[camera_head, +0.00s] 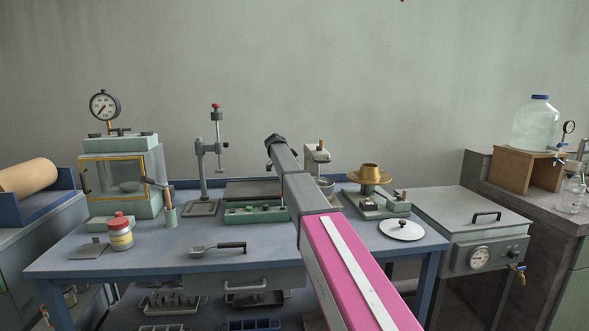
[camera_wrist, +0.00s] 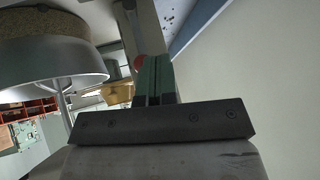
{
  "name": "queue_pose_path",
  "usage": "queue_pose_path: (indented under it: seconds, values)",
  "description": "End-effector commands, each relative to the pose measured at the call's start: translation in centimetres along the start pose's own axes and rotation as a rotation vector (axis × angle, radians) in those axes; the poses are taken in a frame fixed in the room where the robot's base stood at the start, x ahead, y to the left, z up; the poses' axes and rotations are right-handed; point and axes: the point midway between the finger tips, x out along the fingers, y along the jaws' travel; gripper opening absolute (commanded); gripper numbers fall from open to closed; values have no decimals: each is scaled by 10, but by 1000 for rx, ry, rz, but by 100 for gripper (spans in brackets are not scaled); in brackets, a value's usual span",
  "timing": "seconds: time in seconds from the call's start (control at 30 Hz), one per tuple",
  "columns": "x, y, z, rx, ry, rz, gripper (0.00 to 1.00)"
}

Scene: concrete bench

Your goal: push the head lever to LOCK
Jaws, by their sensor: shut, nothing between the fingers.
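A cream mixer-like machine (camera_head: 318,156) with a head, a small brown-topped knob and a bowl (camera_head: 325,186) stands at the back of the blue bench, just right of my arm. Its lever and any LOCK mark cannot be made out. In the wrist view a silver bowl (camera_wrist: 55,82) with a grainy brown top fills the upper left. My gripper (camera_wrist: 154,62) is shut and empty, its two dark green fingers side by side. A small red knob (camera_wrist: 138,62) shows beside the fingertips; touching or apart, I cannot tell. In the head view my arm hides the fingers.
On the blue bench (camera_head: 160,258) stand a glass cabinet (camera_head: 135,178) at left, a red-topped press stand (camera_head: 202,178), a brass-panned device (camera_head: 370,174) and a white lid (camera_head: 401,230). A black-handled tool (camera_head: 220,247) lies in front. The front middle is mostly bare.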

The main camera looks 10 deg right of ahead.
Motion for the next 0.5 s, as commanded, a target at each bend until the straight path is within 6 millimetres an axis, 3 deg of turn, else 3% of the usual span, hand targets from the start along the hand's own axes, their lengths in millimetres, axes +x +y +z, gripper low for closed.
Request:
queue_pose_path:
  seconds: [0.03, 0.33, 0.5]
  values:
    - [-2, 10, 2, 24, 11, -32, 0]
    - [-6, 30, 5, 177, 81, -230, 0]
    - [-6, 24, 4, 177, 81, -228, 0]
